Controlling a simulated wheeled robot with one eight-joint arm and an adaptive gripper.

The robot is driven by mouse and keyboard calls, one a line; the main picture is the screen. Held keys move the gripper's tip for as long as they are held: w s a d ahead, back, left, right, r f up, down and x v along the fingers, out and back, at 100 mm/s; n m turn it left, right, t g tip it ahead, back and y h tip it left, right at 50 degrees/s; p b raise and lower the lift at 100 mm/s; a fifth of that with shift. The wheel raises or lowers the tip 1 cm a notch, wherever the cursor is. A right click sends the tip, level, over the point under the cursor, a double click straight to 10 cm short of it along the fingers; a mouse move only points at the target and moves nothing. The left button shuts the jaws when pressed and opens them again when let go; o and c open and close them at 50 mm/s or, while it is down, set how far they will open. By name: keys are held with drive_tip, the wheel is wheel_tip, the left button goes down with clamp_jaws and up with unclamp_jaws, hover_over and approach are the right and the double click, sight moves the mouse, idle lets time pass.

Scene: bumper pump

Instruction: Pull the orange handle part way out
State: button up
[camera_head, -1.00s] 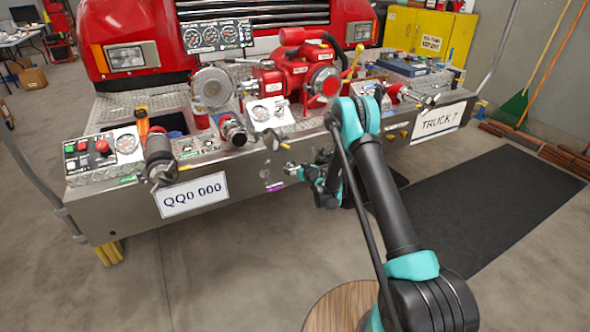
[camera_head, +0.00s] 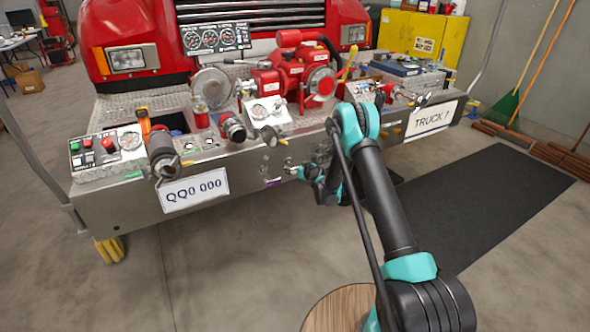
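An orange handle (camera_head: 145,124) stands upright at the left part of the bumper deck, behind a dark capped cylinder (camera_head: 161,150). It is small in the picture, and its lower end is partly hidden. My gripper (camera_head: 291,171) is low at the bumper's front face, right of the middle, pointing left. It is well to the right of the orange handle and apart from it. The fingers are too small to show whether they are open or shut. I cannot tell whether they touch the bumper.
The metal bumper (camera_head: 120,208) carries a red pump (camera_head: 290,75), gauges and hose fittings. A dark mat (camera_head: 480,205) lies at the right.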

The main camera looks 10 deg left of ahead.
drive_tip(key=o, duration=0.3)
drive_tip(key=v, duration=0.7)
drive_tip(key=shift+s+d, duration=0.15)
drive_tip(key=shift+s, duration=0.05)
drive_tip(key=shift+r, duration=0.1)
